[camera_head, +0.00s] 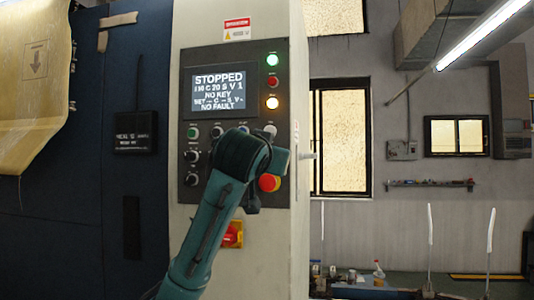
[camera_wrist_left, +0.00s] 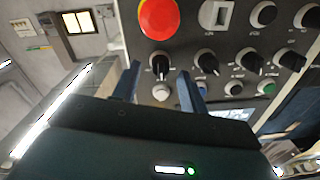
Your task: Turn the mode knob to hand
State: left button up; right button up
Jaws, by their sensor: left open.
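My left gripper (camera_wrist_left: 158,68) is open in the wrist view, its two blue fingers on either side of a black knob (camera_wrist_left: 160,63) with a pale pointer. I cannot tell whether they touch it. This view is turned nearly upside down. Other black knobs (camera_wrist_left: 207,61) sit in a row beside it. The labels are too small to read, so I cannot tell which is the mode knob. In the head view my teal left arm covers the middle of the control panel (camera_head: 230,57), hiding that knob and the fingers. My right gripper is not in view.
A red emergency button (camera_wrist_left: 158,17) sits close beside the knob, and a white button (camera_wrist_left: 162,92) lies on its other side. The panel screen (camera_head: 219,92) reads STOPPED, NO KEY and NO FAULT. A red-yellow switch (camera_head: 232,235) is lower on the cabinet.

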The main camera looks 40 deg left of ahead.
pick_arm(q)
jog(key=shift+w+a, duration=0.4)
jog(key=shift+w, duration=0.15)
jog(key=shift+c, duration=0.4)
grip_shut()
